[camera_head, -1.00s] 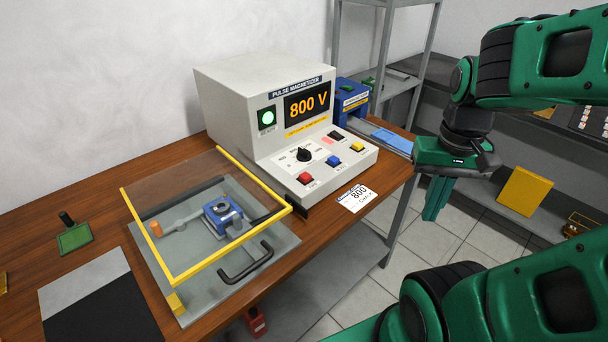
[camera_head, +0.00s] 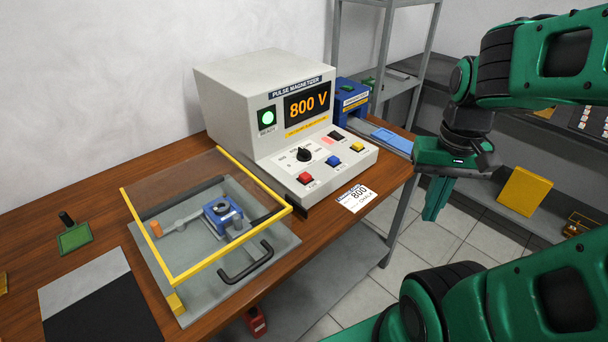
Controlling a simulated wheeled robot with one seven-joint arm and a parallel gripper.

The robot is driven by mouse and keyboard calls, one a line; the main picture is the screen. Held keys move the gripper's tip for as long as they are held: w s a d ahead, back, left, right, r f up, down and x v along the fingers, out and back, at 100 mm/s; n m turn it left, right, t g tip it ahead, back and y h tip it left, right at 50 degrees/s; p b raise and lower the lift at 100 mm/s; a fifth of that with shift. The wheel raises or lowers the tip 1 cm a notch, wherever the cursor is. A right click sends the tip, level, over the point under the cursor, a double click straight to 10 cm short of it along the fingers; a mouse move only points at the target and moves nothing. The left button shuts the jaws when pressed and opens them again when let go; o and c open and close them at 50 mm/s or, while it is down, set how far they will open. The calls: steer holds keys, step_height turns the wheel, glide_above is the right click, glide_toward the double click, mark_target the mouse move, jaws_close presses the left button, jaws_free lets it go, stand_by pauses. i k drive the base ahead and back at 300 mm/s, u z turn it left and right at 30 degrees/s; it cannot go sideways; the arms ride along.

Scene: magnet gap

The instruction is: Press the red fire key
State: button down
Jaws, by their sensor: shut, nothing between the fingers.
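The red key (camera_head: 305,178) is at the front left of the sloped panel on the grey pulse magnetizer (camera_head: 240,110). Its display (camera_head: 308,105) reads 800 V and a green lamp (camera_head: 267,118) marked READY is lit. A blue key (camera_head: 333,160) and a yellow key (camera_head: 357,147) sit to the right of the red one, with a black knob (camera_head: 304,154) behind. My gripper (camera_head: 434,205) is shut and empty, pointing down, to the right of the magnetizer and apart from it, past the table's right edge.
A clear cover with a yellow frame (camera_head: 190,277) lies over a blue fixture (camera_head: 222,213) left of the magnetizer. A white card (camera_head: 356,198) reading 800 lies at the table's front edge. A grey shelf post (camera_head: 381,65) stands behind. A yellow box (camera_head: 524,191) sits on the right shelf.

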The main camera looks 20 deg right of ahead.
mark_target(305, 177)
steer(key=z, duration=1.4)
steer(key=k, duration=1)
steer(key=u, duration=1.4)
steer(key=i, duration=0.5)
